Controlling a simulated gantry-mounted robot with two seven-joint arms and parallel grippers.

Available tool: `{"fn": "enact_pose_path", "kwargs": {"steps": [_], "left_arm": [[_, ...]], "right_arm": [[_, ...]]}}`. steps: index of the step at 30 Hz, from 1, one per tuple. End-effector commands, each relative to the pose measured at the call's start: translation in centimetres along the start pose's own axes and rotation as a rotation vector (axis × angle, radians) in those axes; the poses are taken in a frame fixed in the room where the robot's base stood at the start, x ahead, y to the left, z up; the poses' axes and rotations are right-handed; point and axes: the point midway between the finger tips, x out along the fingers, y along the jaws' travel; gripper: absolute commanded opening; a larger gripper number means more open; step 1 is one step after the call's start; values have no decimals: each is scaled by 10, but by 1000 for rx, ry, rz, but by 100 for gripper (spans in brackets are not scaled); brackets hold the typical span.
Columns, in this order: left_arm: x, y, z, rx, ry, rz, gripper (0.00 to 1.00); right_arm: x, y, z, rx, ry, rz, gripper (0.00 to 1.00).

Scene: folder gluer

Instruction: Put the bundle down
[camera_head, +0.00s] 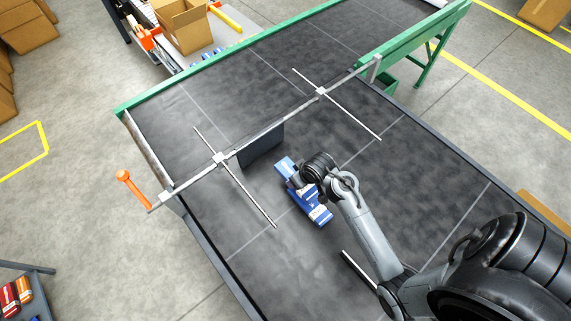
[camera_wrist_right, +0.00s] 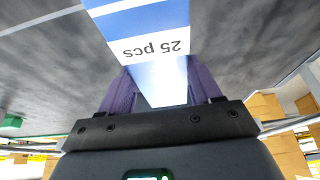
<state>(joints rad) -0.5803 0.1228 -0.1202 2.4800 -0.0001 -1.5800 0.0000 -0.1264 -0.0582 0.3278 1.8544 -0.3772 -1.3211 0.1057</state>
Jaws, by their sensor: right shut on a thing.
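My right gripper (camera_head: 303,186) is over the dark belt (camera_head: 225,270), low in the middle of the head view. In the right wrist view the purple fingers of the right gripper (camera_wrist_right: 162,88) are shut on the bundle (camera_wrist_right: 150,48), blue and white with "25 pcs" printed upside down. In the head view the blue and white bundle (camera_head: 318,213) shows on both sides of the gripper; my arm hides its middle. I cannot tell whether it touches the belt, or if these are one bundle or two. My left gripper is not in view.
A metal rod frame with a dark plate (camera_head: 262,147) crosses the belt just behind the bundle. Green rails (camera_head: 415,42) edge the far side. An open carton (camera_head: 182,24) stands beyond. The belt to the front left and back is clear.

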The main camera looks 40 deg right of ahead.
Motion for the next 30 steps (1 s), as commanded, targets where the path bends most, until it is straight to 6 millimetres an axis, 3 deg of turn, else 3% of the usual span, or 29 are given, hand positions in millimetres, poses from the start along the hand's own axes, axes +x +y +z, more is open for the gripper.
{"fn": "enact_pose_path", "kwargs": {"steps": [3,9,17,20,23,30], "left_arm": [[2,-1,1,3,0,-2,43],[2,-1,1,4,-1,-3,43],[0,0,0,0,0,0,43],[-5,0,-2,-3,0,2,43],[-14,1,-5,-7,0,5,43],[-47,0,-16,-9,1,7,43]], "right_arm": [[-11,0,30,3,-1,-1,28],[-26,0,62,2,0,0,28],[-37,0,78,0,2,0,28],[-45,0,69,-1,6,0,28],[-58,-3,45,-13,9,-5,28],[-113,-40,-47,-105,12,-43,28]]}}
